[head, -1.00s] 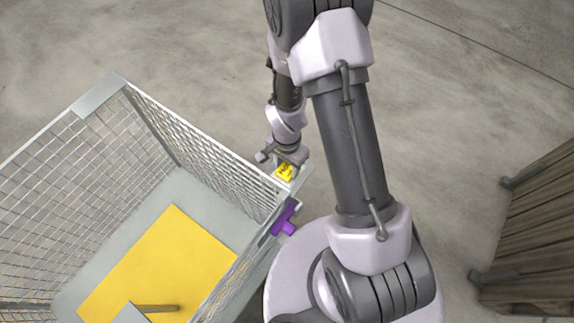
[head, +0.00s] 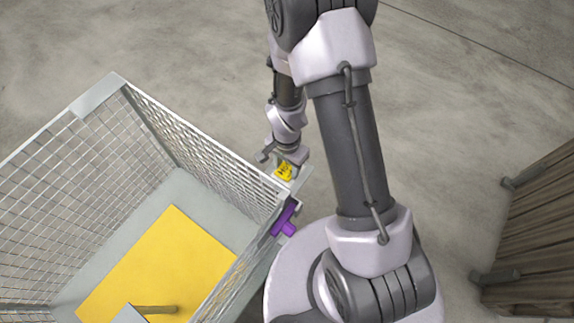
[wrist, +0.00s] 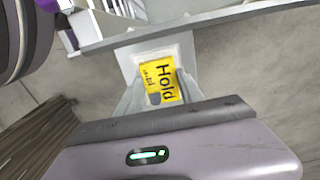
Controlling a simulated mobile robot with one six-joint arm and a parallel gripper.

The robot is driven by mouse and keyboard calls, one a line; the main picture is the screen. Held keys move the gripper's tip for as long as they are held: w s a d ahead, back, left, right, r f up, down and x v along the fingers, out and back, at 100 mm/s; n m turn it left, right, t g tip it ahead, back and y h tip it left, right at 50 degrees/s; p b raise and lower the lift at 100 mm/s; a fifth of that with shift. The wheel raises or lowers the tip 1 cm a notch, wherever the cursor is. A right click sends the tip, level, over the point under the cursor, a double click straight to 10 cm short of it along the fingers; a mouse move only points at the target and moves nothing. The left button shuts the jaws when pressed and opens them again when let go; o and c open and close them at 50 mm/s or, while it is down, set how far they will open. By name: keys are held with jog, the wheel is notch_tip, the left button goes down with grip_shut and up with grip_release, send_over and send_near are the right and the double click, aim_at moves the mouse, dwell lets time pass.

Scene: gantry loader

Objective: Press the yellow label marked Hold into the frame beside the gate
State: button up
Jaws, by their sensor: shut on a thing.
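The yellow label marked Hold (wrist: 158,78) is gripped in my gripper (wrist: 155,95), and its black lettering faces the wrist camera. In the head view the label (head: 284,171) is at the corner of the mesh cage, with my gripper (head: 284,160) right at it. In the wrist view the label lies over a pale plate (wrist: 130,60) that looks like the frame. I cannot tell whether the label is seated in it or only touching it. A purple latch-like part (head: 285,220) is on the cage side just below the label in the head view.
The mesh cage (head: 99,96) fills the left, with a yellow panel (head: 165,265) on its floor. A wooden slatted crate (head: 535,235) stands at the right. The concrete floor behind the cage is clear.

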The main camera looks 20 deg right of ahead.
jog(key=shift+f, duration=0.1)
jog(key=shift+f+b, duration=0.35)
jog(key=shift+b, duration=0.25)
jog(key=o, duration=1.4)
jog(key=shift+r, duration=0.1)
jog(key=shift+o, duration=0.2)
jog(key=o, duration=0.4)
jog(key=shift+o, duration=0.2)
jog(key=shift+r+p, duration=2.4)
jog(key=shift+r, duration=1.15)
grip_shut()
